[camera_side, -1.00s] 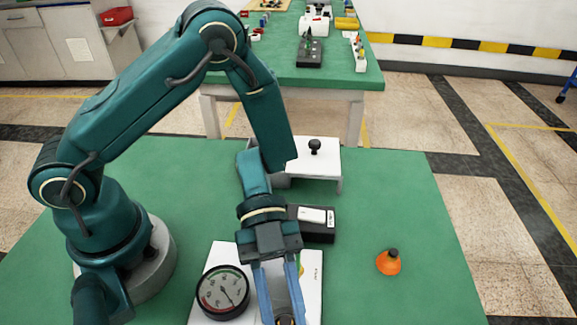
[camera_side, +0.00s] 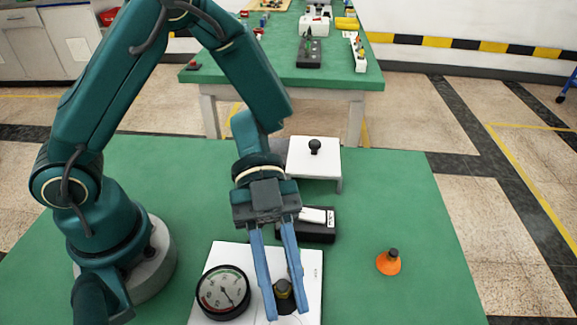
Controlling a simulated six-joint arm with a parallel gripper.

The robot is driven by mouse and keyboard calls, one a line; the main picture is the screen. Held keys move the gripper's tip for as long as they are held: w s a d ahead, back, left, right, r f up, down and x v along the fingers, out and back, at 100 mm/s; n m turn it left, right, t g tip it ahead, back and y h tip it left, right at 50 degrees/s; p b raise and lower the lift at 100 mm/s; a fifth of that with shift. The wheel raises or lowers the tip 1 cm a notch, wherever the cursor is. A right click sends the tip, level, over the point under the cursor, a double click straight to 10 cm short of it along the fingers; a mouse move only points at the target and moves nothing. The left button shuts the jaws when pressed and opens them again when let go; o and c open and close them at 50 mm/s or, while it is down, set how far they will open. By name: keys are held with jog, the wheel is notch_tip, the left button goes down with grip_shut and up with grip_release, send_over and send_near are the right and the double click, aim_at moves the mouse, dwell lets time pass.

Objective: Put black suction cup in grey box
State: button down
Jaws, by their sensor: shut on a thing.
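My gripper (camera_side: 281,303) points down over a white board near the front of the table. Its two blue fingers are shut on a small dark piece with a brassy top, which looks like the black suction cup (camera_side: 285,298). Whether the cup is clear of the board cannot be told. A dark grey box (camera_side: 318,238) lies behind the gripper, with a white labelled piece at its top. My wrist hides the box's left part.
A round dial gauge (camera_side: 223,293) lies on the white board (camera_side: 232,258), left of the fingers. An orange cone-shaped piece with a dark top (camera_side: 388,263) stands to the right. A white stand (camera_side: 325,168) with a black knob is behind the box.

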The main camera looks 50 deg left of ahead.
jog(key=w+a+r+n+t+y, duration=0.4)
jog(key=w+a+r+n+t, duration=0.45)
jog(key=a+n+t, duration=0.2)
jog(key=w+a+r+n+t+y, duration=0.4)
jog(key=w+a+r+n+t, duration=0.4)
jog(key=a, duration=0.4)
jog(key=s+d+f+m+g+h, duration=0.4)
jog(key=d+m+g, duration=0.3)
jog(key=m+g, duration=0.2)
jog(key=s+d+f+m+g+h, duration=0.4)
jog(key=s+d+f+m+g, duration=0.2)
jog(key=m+g, duration=0.3)
jog(key=shift+s+d+f, duration=0.35)
jog(key=shift+s+d, duration=0.3)
jog(key=shift+s, duration=0.15)
jog(key=shift+m+g, duration=0.25)
